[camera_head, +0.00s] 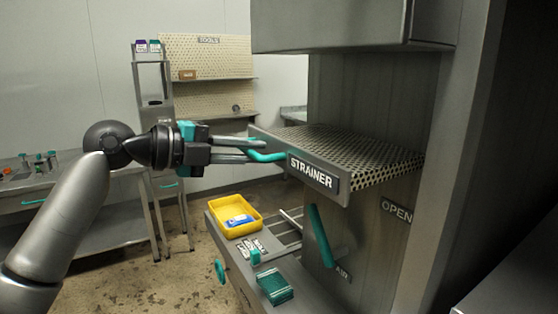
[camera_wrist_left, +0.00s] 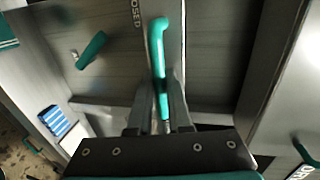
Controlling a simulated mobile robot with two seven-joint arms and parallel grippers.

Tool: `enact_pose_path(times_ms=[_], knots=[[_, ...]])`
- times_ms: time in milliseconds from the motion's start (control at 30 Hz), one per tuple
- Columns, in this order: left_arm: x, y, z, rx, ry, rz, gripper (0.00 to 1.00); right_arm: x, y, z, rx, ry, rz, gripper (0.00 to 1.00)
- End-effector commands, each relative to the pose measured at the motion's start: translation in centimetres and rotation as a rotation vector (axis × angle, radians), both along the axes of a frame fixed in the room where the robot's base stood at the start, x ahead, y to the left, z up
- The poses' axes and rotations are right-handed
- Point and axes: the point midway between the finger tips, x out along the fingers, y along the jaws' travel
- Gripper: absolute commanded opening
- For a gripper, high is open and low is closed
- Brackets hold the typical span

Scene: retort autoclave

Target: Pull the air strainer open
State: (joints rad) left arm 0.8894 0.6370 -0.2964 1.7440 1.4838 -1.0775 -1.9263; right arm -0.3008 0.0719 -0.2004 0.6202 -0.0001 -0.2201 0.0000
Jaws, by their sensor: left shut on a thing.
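The strainer (camera_head: 365,158) is a perforated metal tray with a grey front plate lettered STRAINER, at the middle right of the head view. It sticks out from the metal cabinet. Its teal handle (camera_head: 268,157) is at the left end of the front plate. My left gripper (camera_head: 250,150) reaches in from the left and is shut on this handle. In the left wrist view the teal handle (camera_wrist_left: 160,50) runs between the two fingers (camera_wrist_left: 160,102). The fingers hide part of it. My right gripper is not in view.
Below the strainer is a teal lever (camera_head: 320,236) near AIR and OPEN labels. A lower shelf holds a yellow bin (camera_head: 235,216) and a teal block (camera_head: 275,289). A metal table (camera_head: 95,190) and a rack (camera_head: 153,90) stand at the left and back.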

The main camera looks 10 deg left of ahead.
Motion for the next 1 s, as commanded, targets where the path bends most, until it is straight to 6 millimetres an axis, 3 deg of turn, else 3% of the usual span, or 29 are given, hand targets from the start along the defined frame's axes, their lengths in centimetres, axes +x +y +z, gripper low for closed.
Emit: enact_pose_path(times_ms=[200, 667, 700, 933, 1000], knots=[[-1.6, 2.2, -0.3, 0.003, 0.002, 0.001, 0.00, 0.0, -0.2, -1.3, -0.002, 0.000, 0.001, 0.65], [-1.9, 2.7, -0.1, 0.000, 0.003, -0.002, 0.00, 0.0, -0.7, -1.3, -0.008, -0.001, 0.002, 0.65], [-1.9, 2.6, -0.1, 0.000, 0.003, -0.002, 0.22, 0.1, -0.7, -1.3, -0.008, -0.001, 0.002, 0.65], [-1.9, 2.6, 0.0, 0.000, 0.002, -0.001, 0.47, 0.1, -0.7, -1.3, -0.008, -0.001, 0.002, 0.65], [-1.9, 2.6, 0.0, 0.000, 0.002, -0.001, 0.47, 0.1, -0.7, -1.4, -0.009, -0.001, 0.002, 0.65]])
